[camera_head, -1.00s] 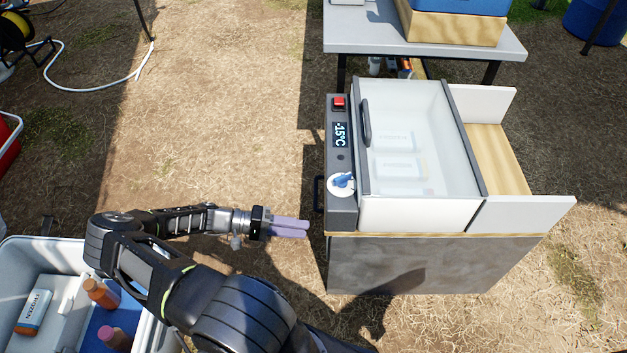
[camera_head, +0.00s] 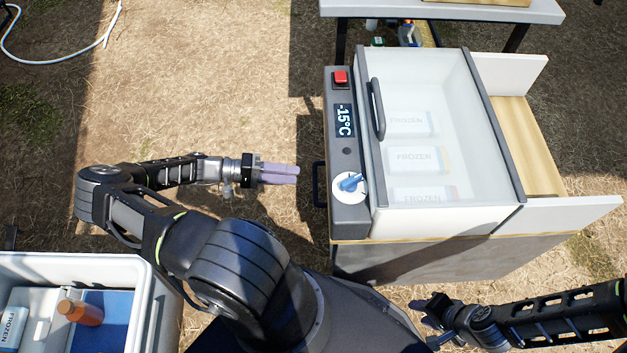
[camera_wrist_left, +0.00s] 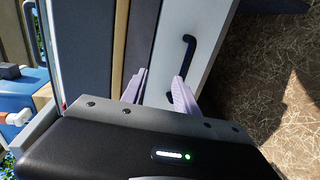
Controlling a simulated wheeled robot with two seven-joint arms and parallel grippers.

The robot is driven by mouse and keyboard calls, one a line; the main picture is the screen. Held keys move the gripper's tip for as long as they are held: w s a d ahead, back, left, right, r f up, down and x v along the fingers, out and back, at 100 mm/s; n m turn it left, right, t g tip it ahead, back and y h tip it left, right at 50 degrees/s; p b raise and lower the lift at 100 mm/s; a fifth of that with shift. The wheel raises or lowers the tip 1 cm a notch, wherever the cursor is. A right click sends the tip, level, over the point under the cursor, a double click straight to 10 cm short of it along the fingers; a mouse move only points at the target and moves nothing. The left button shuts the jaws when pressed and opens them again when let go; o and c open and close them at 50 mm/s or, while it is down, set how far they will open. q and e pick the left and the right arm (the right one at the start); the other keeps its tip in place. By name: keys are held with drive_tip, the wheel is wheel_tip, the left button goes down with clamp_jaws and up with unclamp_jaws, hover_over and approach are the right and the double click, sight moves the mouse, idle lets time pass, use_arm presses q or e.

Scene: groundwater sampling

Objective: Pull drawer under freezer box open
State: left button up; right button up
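The freezer box (camera_head: 430,120) has a clear lid and stands on a grey-sided cabinet (camera_head: 430,262). A dark drawer handle (camera_head: 319,184) sticks out of the cabinet's left face, below the control panel. In the left wrist view, the handle (camera_wrist_left: 186,55) is a dark upright bar on a pale drawer front (camera_wrist_left: 170,35). My left gripper (camera_head: 298,174) points at that face, a little left of the handle and apart from it. Its fingers (camera_wrist_left: 160,82) are spread and empty. My right gripper (camera_head: 424,310) is at the lower right, in front of the cabinet; its opening is unclear.
The control panel (camera_head: 345,150) carries a red button, a -15°C display and a blue knob. A white cooler (camera_head: 130,268) with bottles stands at the lower left. A grey table (camera_head: 450,10) is behind the freezer.

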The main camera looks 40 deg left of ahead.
use_arm(q)
drive_tip(key=b, duration=0.4)
approach(315, 183)
drive_tip(key=w+d+f, duration=0.1)
drive_tip(key=d, duration=0.1)
drive_tip(key=shift+w+a+f, duration=0.1)
drive_tip(key=shift+w+f, duration=0.05)
drive_tip(key=shift+f, duration=0.05)
drive_tip(key=shift+b+x, duration=0.6)
drive_tip(key=shift+x, duration=3.3)
drive_tip(key=shift+c, duration=0.2)
clamp_jaws()
